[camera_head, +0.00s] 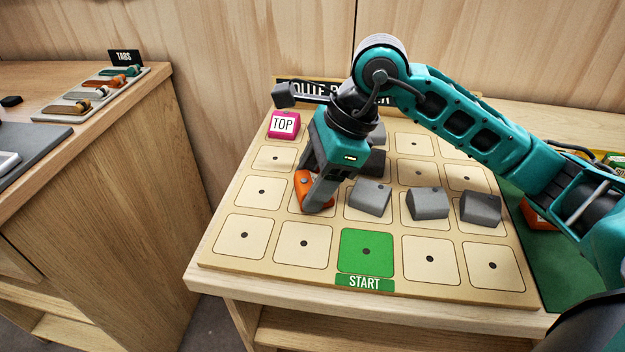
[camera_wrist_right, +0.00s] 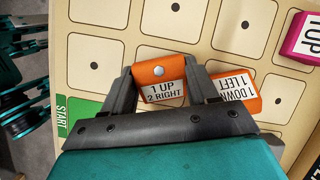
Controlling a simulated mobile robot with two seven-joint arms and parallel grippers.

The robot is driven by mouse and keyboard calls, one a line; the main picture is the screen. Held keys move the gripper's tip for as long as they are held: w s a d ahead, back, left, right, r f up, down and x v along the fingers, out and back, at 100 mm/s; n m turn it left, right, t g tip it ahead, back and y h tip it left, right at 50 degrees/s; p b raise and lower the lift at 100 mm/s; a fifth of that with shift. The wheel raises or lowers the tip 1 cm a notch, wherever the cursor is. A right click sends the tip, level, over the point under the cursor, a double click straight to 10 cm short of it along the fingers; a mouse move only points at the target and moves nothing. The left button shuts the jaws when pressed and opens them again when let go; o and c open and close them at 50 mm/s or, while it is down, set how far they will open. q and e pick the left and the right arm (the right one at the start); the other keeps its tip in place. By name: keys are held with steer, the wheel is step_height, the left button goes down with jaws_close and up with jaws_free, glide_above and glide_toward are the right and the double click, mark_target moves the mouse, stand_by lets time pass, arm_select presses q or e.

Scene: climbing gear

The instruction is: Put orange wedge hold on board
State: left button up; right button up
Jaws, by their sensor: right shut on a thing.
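An orange hold (camera_head: 303,188) is at the second square from the left in the second row from the front of the board (camera_head: 285,291). My right gripper (camera_head: 316,192) points down and is shut on it. In the right wrist view the held orange hold (camera_wrist_right: 160,73) sits between the fingers, with a screw head and the label "1 UP 2 RIGHT". Whether it touches the board is hard to tell. A second orange hold (camera_wrist_right: 236,88), labelled "1 DOWN 1 LEFT", lies just beyond one finger, partly covered. My left gripper is not in view.
Grey holds stand on the board, one (camera_head: 371,197) close right of my gripper, others (camera_head: 430,204) further right and behind. A pink TOP block (camera_head: 284,124) is at back left, a green START square (camera_head: 366,253) in front. Another orange piece (camera_head: 538,217) lies right on a green mat (camera_head: 562,262).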

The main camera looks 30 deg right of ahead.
steer(key=shift+f, duration=0.2)
steer(key=o, duration=1.3)
steer(key=shift+r, duration=0.1)
steer(key=shift+c, duration=0.2)
steer(key=shift+r, duration=0.2)
steer(key=p+v, duration=0.2)
steer(key=v, duration=1)
